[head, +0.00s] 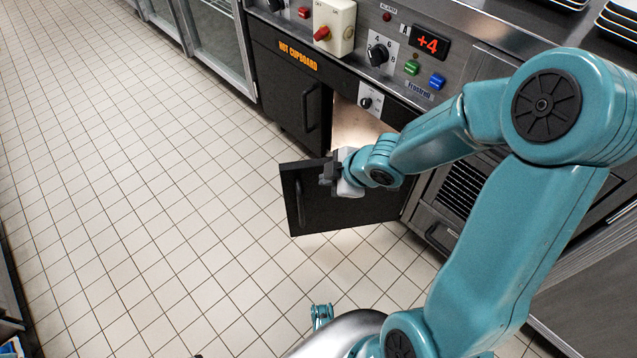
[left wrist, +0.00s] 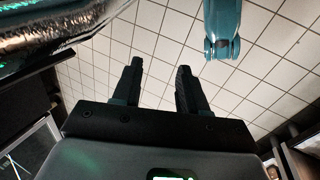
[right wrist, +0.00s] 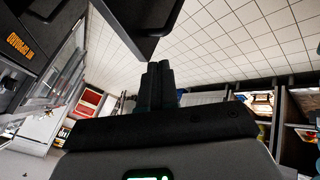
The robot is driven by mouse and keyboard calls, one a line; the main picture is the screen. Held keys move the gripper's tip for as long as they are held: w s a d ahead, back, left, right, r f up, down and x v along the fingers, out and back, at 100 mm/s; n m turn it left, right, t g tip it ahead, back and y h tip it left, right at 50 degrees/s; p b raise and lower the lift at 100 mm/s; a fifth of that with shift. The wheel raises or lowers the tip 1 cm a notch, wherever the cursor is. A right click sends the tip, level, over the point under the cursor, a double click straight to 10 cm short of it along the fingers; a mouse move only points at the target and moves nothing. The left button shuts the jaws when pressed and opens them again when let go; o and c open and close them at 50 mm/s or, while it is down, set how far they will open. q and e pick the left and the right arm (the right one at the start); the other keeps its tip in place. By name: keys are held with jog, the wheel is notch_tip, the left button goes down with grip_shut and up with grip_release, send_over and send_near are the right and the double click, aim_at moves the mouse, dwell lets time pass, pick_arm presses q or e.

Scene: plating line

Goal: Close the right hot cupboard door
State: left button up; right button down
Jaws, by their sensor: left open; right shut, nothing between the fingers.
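The right hot cupboard door (head: 345,212) is a dark panel standing swung out over the floor, with a bar handle (head: 300,203) near its free edge. The lit cupboard opening (head: 352,125) shows behind it. My right gripper (head: 328,174) is shut and empty at the door's upper edge near the handle; I cannot tell whether it touches. In the right wrist view its closed fingers (right wrist: 160,78) point toward a dark panel (right wrist: 135,14), apparently the door. My left gripper (left wrist: 157,80) is open and empty above the floor, outside the head view.
The left cupboard door (head: 285,90) is shut. Control knobs and buttons line the panel (head: 400,75) above. A slatted grille (head: 462,190) is right of the opening. Trays (head: 620,18) stand at top right. The tiled floor (head: 150,190) left of the door is clear.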

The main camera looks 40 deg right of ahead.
jog(key=b, duration=0.6)
send_near(300, 175)
notch_tip(300, 175, down, 4)
jog(key=s+a, duration=0.1)
jog(key=a, duration=0.1)
jog(key=w+p, duration=0.1)
jog(key=w+d+p, duration=0.1)
jog(key=w+p, duration=0.1)
jog(key=shift+w+d+r, duration=0.25)
jog(key=shift+w, duration=0.1)
